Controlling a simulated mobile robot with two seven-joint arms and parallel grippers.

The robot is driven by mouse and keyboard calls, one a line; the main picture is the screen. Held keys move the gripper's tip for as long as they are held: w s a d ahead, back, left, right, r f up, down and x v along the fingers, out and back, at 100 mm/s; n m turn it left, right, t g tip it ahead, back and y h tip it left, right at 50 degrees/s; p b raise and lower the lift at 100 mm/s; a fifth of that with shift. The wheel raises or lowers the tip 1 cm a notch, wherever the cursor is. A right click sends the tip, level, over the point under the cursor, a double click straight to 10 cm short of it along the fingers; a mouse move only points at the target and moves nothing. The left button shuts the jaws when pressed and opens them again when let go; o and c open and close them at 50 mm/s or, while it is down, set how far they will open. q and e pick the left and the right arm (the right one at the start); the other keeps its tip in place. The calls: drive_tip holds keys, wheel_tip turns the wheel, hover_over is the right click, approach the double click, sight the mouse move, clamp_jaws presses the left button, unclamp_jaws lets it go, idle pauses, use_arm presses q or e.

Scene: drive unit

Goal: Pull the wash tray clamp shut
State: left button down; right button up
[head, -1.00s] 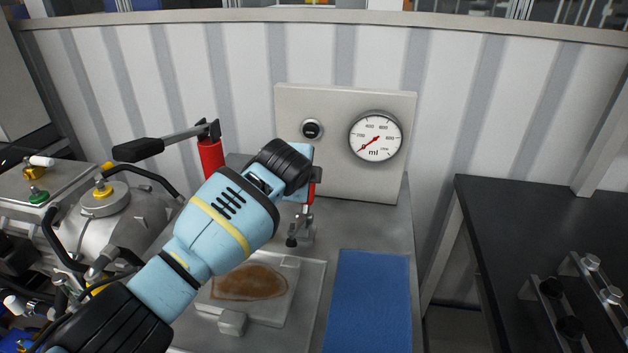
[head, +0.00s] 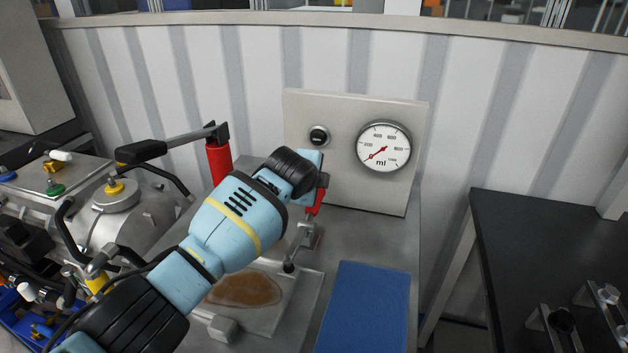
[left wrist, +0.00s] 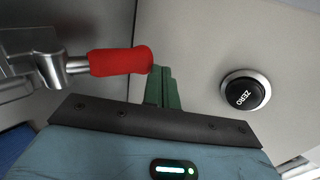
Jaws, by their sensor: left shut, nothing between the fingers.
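The wash tray (head: 302,290) is a pale shallow tray with a brown patch in it, partly hidden behind my left arm. Its clamp (head: 308,233) stands at the tray's back edge, with a red handle (head: 315,203) and a black-tipped arm reaching forward over the tray's back part. I cannot tell whether the tip presses on it. My left gripper (left wrist: 163,88) has its green fingers shut and empty, beside the free end of the red handle in the left wrist view (left wrist: 120,60). In the head view the fingers are mostly hidden. My right gripper is not in view.
A grey panel with a dial gauge (head: 384,147) and a black ZERO knob (head: 318,136) stands behind the clamp. A red post with a black-gripped lever (head: 142,151) is at the left. A blue mat (head: 365,308) lies right of the tray.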

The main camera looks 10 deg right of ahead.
sight(310, 213)
use_arm(q)
drive_tip(key=shift+w+d+f, duration=0.1)
drive_tip(key=shift+w+f, duration=0.15)
drive_tip(key=shift+f, duration=0.1)
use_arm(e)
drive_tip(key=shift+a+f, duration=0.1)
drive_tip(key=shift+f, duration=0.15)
use_arm(q)
drive_tip(key=shift+w, duration=0.1)
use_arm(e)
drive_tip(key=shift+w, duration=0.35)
use_arm(q)
drive_tip(key=shift+r, duration=0.15)
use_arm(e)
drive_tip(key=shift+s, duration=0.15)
use_arm(q)
drive_tip(key=shift+s+r, duration=0.45)
drive_tip(key=p+v, duration=0.1)
drive_tip(key=v, duration=0.4)
drive_tip(key=shift+p, duration=0.4)
drive_tip(key=shift+s+a+r, duration=0.3)
drive_tip(key=shift+s+a, duration=0.1)
drive_tip(key=shift+s, duration=0.25)
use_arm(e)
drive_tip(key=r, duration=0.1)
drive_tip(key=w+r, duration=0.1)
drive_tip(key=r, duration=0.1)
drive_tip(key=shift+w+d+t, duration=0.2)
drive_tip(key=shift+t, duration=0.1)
